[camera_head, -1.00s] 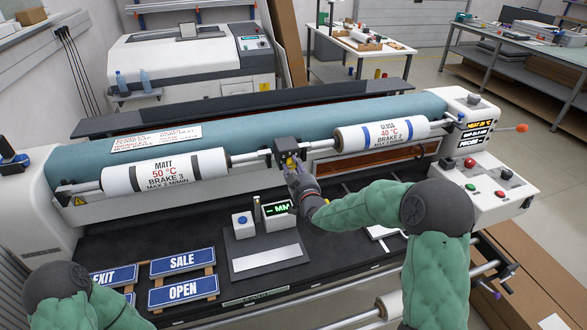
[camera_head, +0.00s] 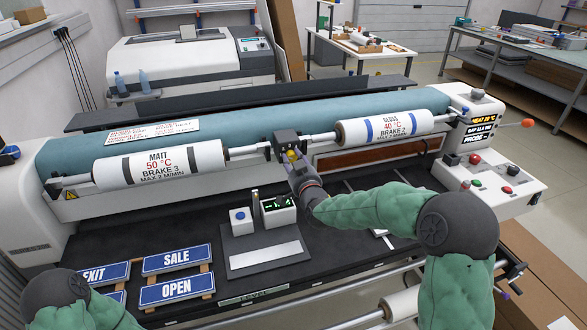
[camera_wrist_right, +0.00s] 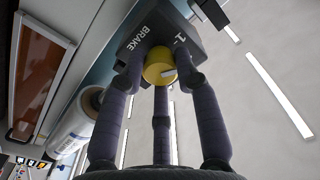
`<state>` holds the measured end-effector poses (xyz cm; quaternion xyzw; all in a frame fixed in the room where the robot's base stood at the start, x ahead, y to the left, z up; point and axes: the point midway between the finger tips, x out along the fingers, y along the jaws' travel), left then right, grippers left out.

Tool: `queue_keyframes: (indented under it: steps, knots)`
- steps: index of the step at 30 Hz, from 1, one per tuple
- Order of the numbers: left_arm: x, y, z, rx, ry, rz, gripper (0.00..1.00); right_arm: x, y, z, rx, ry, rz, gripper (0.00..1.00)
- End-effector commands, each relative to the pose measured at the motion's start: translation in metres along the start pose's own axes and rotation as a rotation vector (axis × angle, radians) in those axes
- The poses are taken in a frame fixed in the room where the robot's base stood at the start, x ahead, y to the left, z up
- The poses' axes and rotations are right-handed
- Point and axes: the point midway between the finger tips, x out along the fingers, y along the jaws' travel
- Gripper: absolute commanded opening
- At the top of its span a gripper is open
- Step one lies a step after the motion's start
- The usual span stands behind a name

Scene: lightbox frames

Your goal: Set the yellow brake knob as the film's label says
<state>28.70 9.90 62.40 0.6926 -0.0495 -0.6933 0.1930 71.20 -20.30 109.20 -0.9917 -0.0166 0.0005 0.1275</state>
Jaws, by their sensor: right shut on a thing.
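The yellow brake knob (camera_head: 292,156) sits on a dark brake block (camera_head: 285,139) between the two film rolls. In the right wrist view the knob (camera_wrist_right: 158,66) shows a pale mark on its face, and the block reads BRAKE and 1. My right gripper (camera_head: 298,165) is shut on the knob, its dark fingers around it. The left film roll (camera_head: 160,165) reads MATT, 50 °C, BRAKE 3, MAX 2 M/MIN. The right film roll (camera_head: 385,130) reads GLOSS, 40 °C, BRAKE 2. My left gripper is out of view; only part of that arm shows at lower left.
A small display device (camera_head: 278,209) stands on the dark bed in front of the knob. Signs including SALE and OPEN (camera_head: 176,290) lie at left front. A control panel (camera_head: 490,185) with colored buttons is at right. A teal roller (camera_head: 250,120) runs behind the rolls.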

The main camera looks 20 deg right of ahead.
Motion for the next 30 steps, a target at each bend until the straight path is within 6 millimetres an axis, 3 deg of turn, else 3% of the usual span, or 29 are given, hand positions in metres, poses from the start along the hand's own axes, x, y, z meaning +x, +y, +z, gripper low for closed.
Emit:
queue_keyframes:
  steps: [1, 12, 30]
  knots:
    - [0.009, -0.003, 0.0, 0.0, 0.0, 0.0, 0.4, -0.001, 0.001, 0.008, 0.036, -0.008, -0.001, 0.0]
    - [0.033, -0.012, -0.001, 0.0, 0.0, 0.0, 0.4, -0.001, 0.0, 0.008, 0.263, -0.012, 0.0, 0.0]
    - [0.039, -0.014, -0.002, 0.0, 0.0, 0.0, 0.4, -0.001, -0.001, 0.007, 0.335, -0.016, 0.001, 0.0]
